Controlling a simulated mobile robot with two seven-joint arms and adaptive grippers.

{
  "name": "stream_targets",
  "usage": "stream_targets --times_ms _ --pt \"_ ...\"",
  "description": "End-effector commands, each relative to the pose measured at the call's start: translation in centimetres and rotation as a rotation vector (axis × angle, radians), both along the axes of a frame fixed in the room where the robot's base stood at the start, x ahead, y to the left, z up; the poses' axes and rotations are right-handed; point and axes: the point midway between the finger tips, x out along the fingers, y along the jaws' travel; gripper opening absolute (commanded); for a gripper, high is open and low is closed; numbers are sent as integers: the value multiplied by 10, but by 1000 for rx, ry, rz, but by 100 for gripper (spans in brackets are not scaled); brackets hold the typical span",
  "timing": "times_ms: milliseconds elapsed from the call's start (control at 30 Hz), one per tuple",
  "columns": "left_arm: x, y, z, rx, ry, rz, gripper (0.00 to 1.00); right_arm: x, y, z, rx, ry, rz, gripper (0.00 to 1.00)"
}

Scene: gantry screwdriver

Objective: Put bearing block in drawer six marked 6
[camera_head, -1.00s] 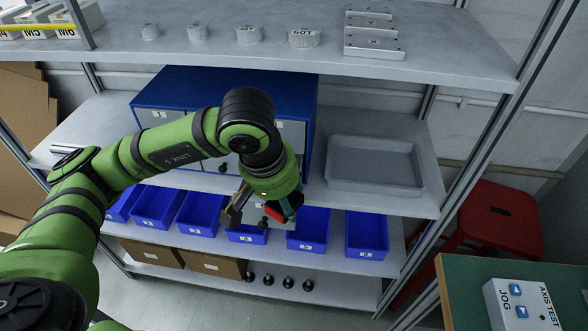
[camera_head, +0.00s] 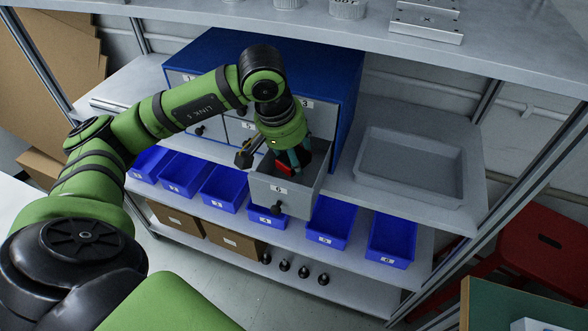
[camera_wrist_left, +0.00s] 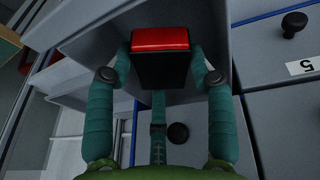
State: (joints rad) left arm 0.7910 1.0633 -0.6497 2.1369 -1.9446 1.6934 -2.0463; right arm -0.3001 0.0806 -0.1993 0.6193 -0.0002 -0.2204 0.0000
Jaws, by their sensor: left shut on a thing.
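A block with a red top and a black body, apparently the bearing block (camera_wrist_left: 160,66), is between the teal fingers of my left gripper (camera_wrist_left: 162,50) in the wrist view. The gripper is shut on it. In the head view my left gripper (camera_head: 292,160) is over the open grey drawer marked 6 (camera_head: 278,190), pointing down into it. The drawer is pulled out from the blue cabinet (camera_head: 345,85), with a black knob on its front. The gripper hides part of the drawer's inside, and whether the block touches its floor cannot be told. My right gripper is not in view.
Other cabinet drawers, such as the one marked 5 (camera_wrist_left: 290,70), are shut. Blue bins (camera_head: 392,238) line the shelf below. A grey tray (camera_head: 410,165) stands to the right of the cabinet. A red stool (camera_head: 540,250) is at the far right.

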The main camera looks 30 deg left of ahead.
Motion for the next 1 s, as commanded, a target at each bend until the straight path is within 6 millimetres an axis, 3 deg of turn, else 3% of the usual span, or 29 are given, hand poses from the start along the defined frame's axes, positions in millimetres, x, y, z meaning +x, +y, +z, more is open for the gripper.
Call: stream_targets --times_ms 267,533,1000 --pt "-1 -1 -39 -1 2 -1 15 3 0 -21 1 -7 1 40" --pt "0 -1 -38 -1 0 0 15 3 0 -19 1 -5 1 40" --pt "0 0 -50 0 0 0 15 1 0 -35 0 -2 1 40"
